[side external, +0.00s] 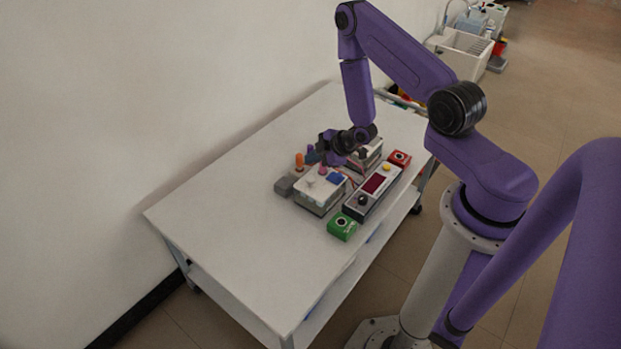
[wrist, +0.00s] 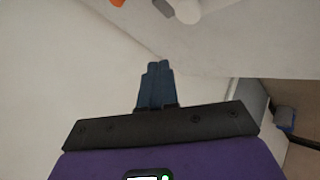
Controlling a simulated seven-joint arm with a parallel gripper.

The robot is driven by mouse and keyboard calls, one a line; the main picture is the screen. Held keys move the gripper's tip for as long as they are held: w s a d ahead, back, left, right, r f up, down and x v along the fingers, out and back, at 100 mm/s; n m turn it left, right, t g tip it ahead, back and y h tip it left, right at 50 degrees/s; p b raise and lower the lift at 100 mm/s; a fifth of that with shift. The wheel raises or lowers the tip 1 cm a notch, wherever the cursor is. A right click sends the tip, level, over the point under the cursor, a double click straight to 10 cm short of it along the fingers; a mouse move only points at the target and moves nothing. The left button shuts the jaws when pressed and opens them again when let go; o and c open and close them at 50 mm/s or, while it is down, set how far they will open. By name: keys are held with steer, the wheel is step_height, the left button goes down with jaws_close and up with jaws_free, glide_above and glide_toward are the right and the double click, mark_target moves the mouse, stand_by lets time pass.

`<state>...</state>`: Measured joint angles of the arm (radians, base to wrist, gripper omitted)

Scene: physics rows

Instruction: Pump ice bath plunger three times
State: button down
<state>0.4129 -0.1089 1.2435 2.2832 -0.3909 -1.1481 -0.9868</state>
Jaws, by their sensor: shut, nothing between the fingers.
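A cluster of small apparatus stands on the white table. A white-topped box (side external: 320,187) carries a pink knob, a white knob and a blue block (side external: 337,179). An orange upright cylinder (side external: 299,161) stands at a grey block (side external: 285,186) just left of it. I cannot tell which part is the ice bath plunger. My gripper (side external: 322,149) is over the back of this cluster, tilted toward the left. In the wrist view, its dark blue fingers (wrist: 158,70) are together with nothing between them. An orange tip (wrist: 117,3) and a white rounded part (wrist: 190,10) show at the top edge.
A grey box with a red display (side external: 374,185) stands right of the white-topped box. A green button box (side external: 342,226) is in front, a red one (side external: 399,159) behind. Another box (side external: 369,152) stands behind, partly hidden. The table's near left part (side external: 230,225) is clear, beside the wall.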

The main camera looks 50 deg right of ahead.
mark_target(309, 178)
steer(key=shift+f, duration=2.25)
steer(key=shift+f, duration=0.15)
steer(key=shift+f, duration=0.3)
steer(key=shift+f, duration=1.15)
stand_by(1.7)
steer(key=shift+r, duration=1.6)
steer(key=shift+r, duration=2.5)
